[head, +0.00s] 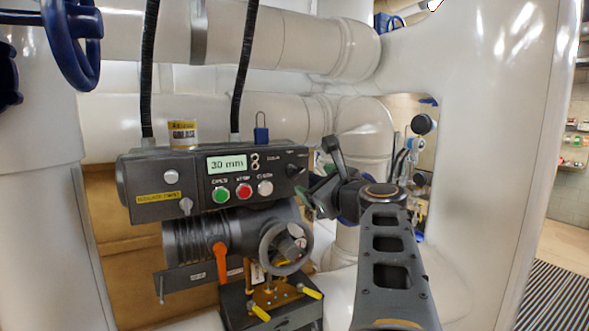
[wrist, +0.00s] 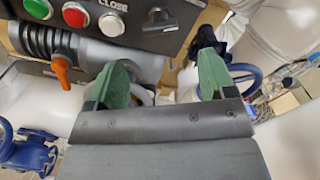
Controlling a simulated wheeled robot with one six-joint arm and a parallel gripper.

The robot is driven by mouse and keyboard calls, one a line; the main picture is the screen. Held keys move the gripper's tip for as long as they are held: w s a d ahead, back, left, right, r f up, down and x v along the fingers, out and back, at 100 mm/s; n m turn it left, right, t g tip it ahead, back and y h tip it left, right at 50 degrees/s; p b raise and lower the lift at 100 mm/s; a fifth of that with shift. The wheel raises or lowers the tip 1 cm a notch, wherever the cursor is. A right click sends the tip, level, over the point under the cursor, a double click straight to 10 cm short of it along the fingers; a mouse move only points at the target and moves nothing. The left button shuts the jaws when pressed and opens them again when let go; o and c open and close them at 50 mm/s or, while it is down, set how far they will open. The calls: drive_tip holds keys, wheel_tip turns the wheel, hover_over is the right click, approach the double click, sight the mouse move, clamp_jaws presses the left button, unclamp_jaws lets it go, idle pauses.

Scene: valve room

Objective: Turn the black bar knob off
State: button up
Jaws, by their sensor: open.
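The black bar knob (head: 294,169) is on the right part of the dark control box (head: 150,172), right of the buttons. In the wrist view the knob (wrist: 160,20) shows near the top edge, its bar lying roughly sideways. Its markings are too small to read. My gripper (wrist: 163,70) is open and empty, with green fingers spread apart. The knob appears above the gap between the fingertips in the wrist view, not between them. In the head view my gripper (head: 318,196) is just right of and below the box's right end, partly hidden by my wrist.
Green (head: 221,195), red (head: 243,191) and white (head: 265,188) buttons sit left of the knob under a 30 mm display (head: 227,164). A handwheel (head: 286,247) and an orange lever (head: 221,258) are below. A blue padlock (head: 261,134) stands on top. White pipes surround it.

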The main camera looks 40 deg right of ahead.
sight(298, 174)
drive_tip(key=w, duration=0.3)
drive_tip(key=w+d+p, duration=0.1)
drive_tip(key=w, duration=0.2)
drive_tip(key=w+p, duration=0.1)
drive_tip(key=w, duration=0.2)
drive_tip(key=shift+w+d, duration=0.25)
drive_tip(key=c, duration=0.9)
drive_tip(key=shift+c, duration=0.2)
